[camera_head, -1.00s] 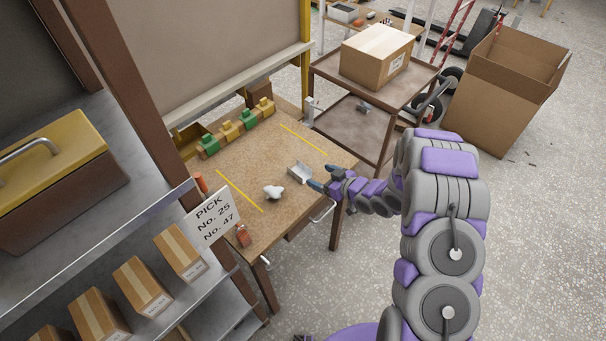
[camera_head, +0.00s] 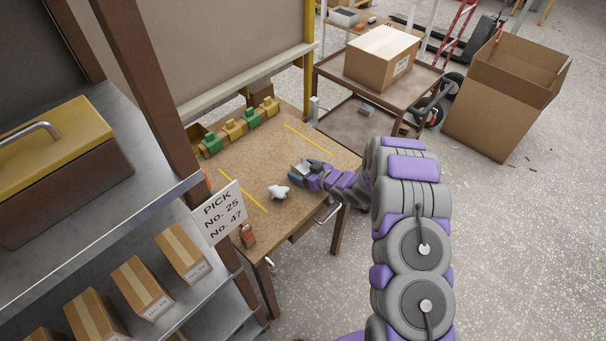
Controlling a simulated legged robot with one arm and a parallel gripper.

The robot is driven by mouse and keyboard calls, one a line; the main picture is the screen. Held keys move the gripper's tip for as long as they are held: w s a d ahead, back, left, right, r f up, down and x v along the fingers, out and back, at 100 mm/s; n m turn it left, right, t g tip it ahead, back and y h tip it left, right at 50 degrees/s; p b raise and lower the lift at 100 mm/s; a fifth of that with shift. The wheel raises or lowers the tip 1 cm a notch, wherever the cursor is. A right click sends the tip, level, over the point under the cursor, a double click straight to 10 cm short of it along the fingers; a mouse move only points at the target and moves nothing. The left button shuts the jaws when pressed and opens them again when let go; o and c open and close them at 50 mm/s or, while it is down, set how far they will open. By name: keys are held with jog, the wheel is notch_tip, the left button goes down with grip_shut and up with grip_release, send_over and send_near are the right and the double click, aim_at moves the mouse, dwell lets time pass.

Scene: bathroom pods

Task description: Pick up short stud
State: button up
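A small grey metal piece (camera_head: 299,168), which looks like the short stud, lies on the wooden workbench (camera_head: 262,160) near its middle. My gripper (camera_head: 306,168) reaches in from the right, low over the bench, with its blue-grey fingertips at the metal piece. The fingers overlap the piece and hide part of it. At this size I cannot tell whether they are closed on it or only around or beside it. I cannot see any gap between the piece and the bench.
A white lumpy object (camera_head: 278,192) lies just left of my gripper. Green and yellow blocks (camera_head: 233,129) line the bench's back edge. A red padlock-like item (camera_head: 247,236) sits at the front left. A shelf with boxes (camera_head: 141,287) stands left; a cart (camera_head: 340,75) stands behind.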

jog(key=shift+w+d, duration=0.15)
jog(key=shift+d, duration=0.05)
jog(key=shift+c, duration=0.3)
jog(key=shift+d, duration=0.15)
jog(key=shift+c, duration=0.8)
jog(key=shift+a, duration=0.25)
jog(key=c, duration=0.6)
jog(key=shift+d, duration=0.1)
jog(key=shift+c, duration=1.3)
